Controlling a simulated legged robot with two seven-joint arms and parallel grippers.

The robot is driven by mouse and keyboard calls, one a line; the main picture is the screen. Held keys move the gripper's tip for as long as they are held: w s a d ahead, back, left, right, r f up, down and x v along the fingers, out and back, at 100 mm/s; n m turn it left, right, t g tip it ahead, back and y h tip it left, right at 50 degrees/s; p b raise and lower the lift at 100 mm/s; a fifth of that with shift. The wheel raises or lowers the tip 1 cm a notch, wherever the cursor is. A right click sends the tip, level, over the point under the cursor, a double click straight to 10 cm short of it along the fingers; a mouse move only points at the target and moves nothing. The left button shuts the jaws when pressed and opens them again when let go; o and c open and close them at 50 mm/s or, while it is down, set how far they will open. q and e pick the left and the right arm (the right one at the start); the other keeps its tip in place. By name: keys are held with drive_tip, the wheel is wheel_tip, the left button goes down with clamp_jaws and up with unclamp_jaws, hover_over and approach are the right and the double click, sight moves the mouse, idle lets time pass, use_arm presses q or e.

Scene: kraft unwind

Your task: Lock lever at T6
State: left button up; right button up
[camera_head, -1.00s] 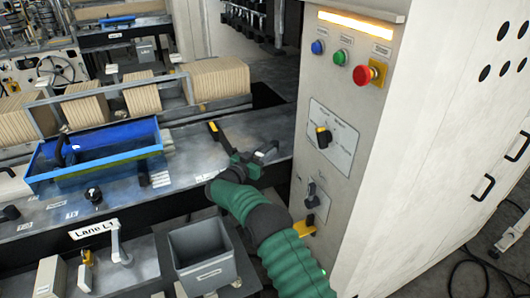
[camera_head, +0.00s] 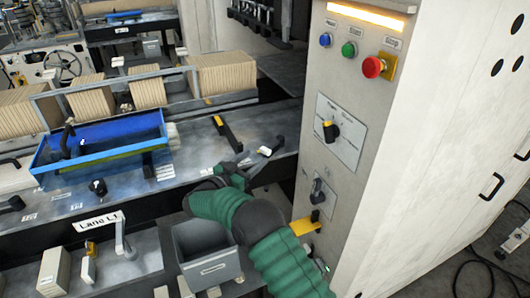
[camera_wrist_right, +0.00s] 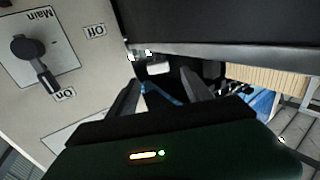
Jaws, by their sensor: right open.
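My right gripper (camera_head: 243,167) is low at the right end of the grey bench, left of the control cabinet. Its two fingers (camera_wrist_right: 160,90) are apart and empty in the right wrist view. A black lever (camera_head: 272,147) lies on the bench just beyond and right of the gripper, apart from it as far as I can tell. A yellow-and-black bar (camera_head: 224,132) lies further back. More dark handles stand on the bench, such as a round knob (camera_head: 98,187) and a small post (camera_head: 148,165). The small bench labels are unreadable, so I cannot tell which lever is T6.
The cabinet (camera_head: 350,185) has buttons, a rotary switch (camera_head: 331,131), a main switch (camera_head: 317,191) and a yellow handle (camera_head: 304,226). A blue tray (camera_head: 105,145) sits on the bench, with cardboard stacks (camera_head: 222,79) behind. A grey bin (camera_head: 206,258) stands below the bench edge.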

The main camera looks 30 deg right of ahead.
drive_tip(key=v, duration=0.7)
drive_tip(key=shift+b, duration=0.3)
drive_tip(key=shift+w, duration=0.1)
